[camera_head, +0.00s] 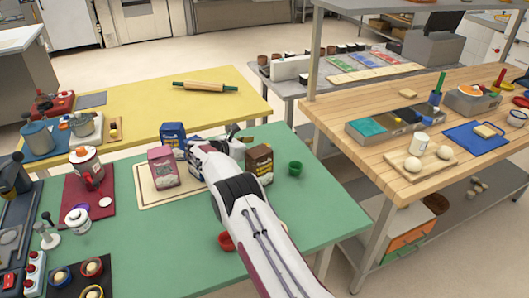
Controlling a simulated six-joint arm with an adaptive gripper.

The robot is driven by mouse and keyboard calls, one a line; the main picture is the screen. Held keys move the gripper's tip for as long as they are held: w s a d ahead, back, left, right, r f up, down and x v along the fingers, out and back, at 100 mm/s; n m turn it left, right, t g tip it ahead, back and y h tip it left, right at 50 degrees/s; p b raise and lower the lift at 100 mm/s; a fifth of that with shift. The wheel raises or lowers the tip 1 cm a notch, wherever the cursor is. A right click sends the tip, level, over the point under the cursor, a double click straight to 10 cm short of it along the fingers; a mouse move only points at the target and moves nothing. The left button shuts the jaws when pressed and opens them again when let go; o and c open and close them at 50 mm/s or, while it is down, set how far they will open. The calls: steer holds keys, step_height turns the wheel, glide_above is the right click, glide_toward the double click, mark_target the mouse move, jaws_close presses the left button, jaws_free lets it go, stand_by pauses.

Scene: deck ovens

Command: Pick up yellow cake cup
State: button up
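A small yellow-rimmed cup (93,292) with pale contents sits on a dark mat at the lower left of the green table; it looks like the yellow cake cup, though it is small and cut by the frame's bottom edge. A green cup (295,168) and a red cup (226,242) stand apart on the green table, right of the arm and beside its lower part. My gripper (234,133) is at the table's far edge, between the bags and far from the yellow cup. Its fingers are small and partly hidden, so their opening is unclear.
A pink bag (163,167), a blue bag (173,138) and a brown bag (260,163) stand close around my gripper. A blue-rimmed cup (60,277) and a red-rimmed cup (92,267) neighbour the yellow one. Bare green table (150,240) lies left of the arm.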

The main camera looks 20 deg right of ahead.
step_height(320, 180, down, 2)
steer(key=shift+f, duration=0.1)
steer(key=shift+x, duration=1.45)
steer(key=c, duration=1.1)
steer(key=shift+r, duration=5.1)
